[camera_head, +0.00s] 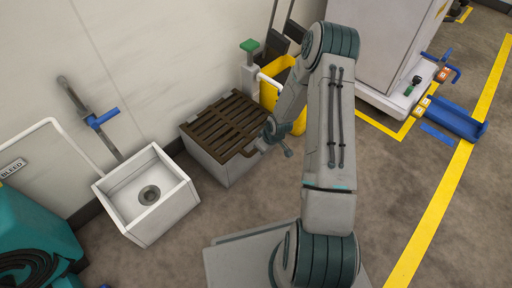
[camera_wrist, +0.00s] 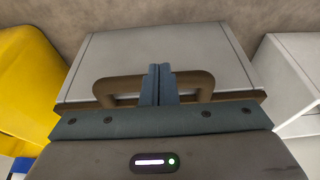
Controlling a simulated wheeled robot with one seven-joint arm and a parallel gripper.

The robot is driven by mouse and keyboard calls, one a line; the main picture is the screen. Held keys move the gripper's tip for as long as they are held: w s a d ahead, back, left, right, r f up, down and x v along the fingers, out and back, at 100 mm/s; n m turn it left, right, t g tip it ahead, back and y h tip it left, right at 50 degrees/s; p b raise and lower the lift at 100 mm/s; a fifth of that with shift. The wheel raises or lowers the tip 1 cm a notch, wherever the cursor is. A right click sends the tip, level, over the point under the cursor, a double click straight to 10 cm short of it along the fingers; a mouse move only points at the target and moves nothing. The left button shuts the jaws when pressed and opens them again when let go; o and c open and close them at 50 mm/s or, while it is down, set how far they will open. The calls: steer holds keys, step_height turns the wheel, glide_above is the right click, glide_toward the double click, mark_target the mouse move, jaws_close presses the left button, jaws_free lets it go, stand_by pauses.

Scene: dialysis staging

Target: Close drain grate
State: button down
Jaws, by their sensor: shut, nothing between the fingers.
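The drain grate (camera_head: 226,124) is a brown slatted cover lying nearly flat on top of a grey box (camera_head: 212,170) against the wall; whether it is fully seated I cannot tell. Its brown loop handle (camera_wrist: 113,88) sticks out from the front edge in the wrist view, with the box's pale face beyond. My gripper (camera_wrist: 160,70) is shut and empty, its fingers crossing in front of the handle's middle and hiding part of it. Contact with the handle cannot be made out. In the head view my arm reaches to the grate's front right corner, and the fingertips are hard to make out.
A white sink (camera_head: 178,194) stands left of the box. A yellow bucket (camera_head: 270,92) and a green-topped post (camera_head: 249,46) stand close behind it on the right. A large grey cabinet (camera_head: 390,45) is at the upper right.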

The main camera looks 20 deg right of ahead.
steer(key=s+d+r+p, duration=0.5)
steer(key=s+d+p, duration=0.1)
steer(key=s, duration=0.3)
step_height(320, 180, up, 39)
steer(key=a+m+h+p, duration=0.1)
steer(key=m+h+p, duration=0.2)
steer(key=p, duration=1.3)
steer(key=s+a+r+m+p, duration=0.1)
steer(key=s+a+r+p, duration=0.2)
steer(key=r, duration=0.8)
steer(key=s+a+r+m+p, duration=0.1)
steer(key=s+a+r+p, duration=0.2)
steer(key=s+r+p, duration=0.4)
steer(key=s+a+r+m+y+p, duration=0.1)
steer(key=s+a+r+p, duration=0.2)
steer(key=r, duration=1.3)
steer(key=s+p, duration=0.2)
steer(key=p, duration=0.2)
steer(key=shift+s+a+r+m, duration=0.2)
steer(key=shift+s+r+m, duration=0.05)
steer(key=shift+s+m, duration=0.15)
